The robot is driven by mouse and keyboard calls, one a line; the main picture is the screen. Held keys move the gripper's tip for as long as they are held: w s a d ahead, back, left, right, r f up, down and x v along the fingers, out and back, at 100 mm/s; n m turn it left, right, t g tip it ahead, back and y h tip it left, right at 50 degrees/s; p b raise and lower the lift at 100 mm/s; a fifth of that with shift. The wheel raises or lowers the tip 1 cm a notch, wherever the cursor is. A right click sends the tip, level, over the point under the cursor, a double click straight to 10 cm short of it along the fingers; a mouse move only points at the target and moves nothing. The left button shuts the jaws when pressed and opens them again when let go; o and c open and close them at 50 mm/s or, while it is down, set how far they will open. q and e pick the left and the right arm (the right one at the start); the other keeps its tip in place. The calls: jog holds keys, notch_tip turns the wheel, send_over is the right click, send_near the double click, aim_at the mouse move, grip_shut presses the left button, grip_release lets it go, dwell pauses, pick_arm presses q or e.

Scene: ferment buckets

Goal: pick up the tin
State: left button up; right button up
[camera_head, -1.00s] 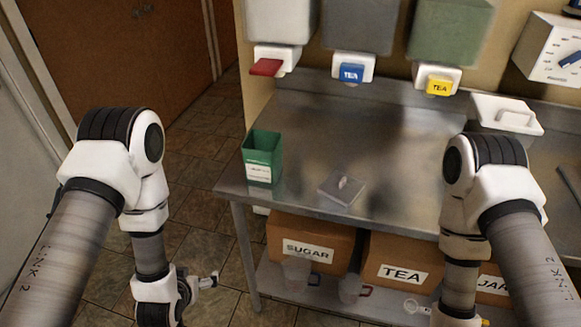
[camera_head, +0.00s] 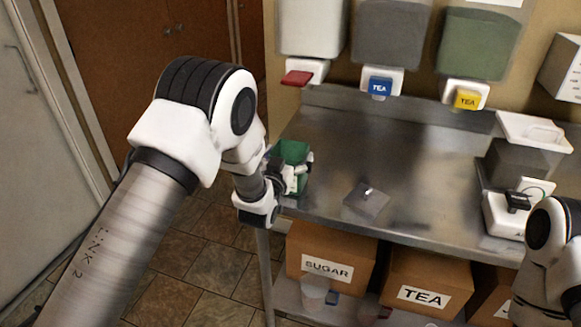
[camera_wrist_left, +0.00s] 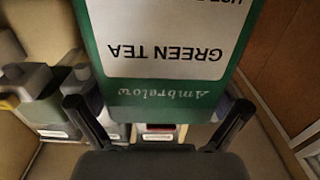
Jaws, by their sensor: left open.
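The tin is an open-topped green box (camera_head: 293,152) near the left edge of the steel counter. In the left wrist view its white label (camera_wrist_left: 165,40) reads "GREEN TEA" upside down. My left gripper (camera_head: 296,176) is at the tin's near side and hides part of it. In the left wrist view the two dark fingers (camera_wrist_left: 160,122) are spread apart, one toward each side of the tin, and the tin fills the space ahead of them. Whether either finger touches it cannot be told. My right gripper is outside the views; only part of that arm shows at lower right.
A flat grey lid with a knob (camera_head: 366,203) lies on the counter (camera_head: 400,160) right of the tin. Wall dispensers (camera_head: 388,40) hang above. A scale (camera_head: 508,212) and grey container stand at right. Labelled boxes (camera_head: 330,258) sit on the shelf below.

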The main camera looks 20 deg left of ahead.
pick_arm(q)
jog(key=shift+w+f, duration=0.15)
jog(key=shift+w, duration=0.2)
jog(key=c, duration=1.3)
jog(key=shift+c, duration=0.2)
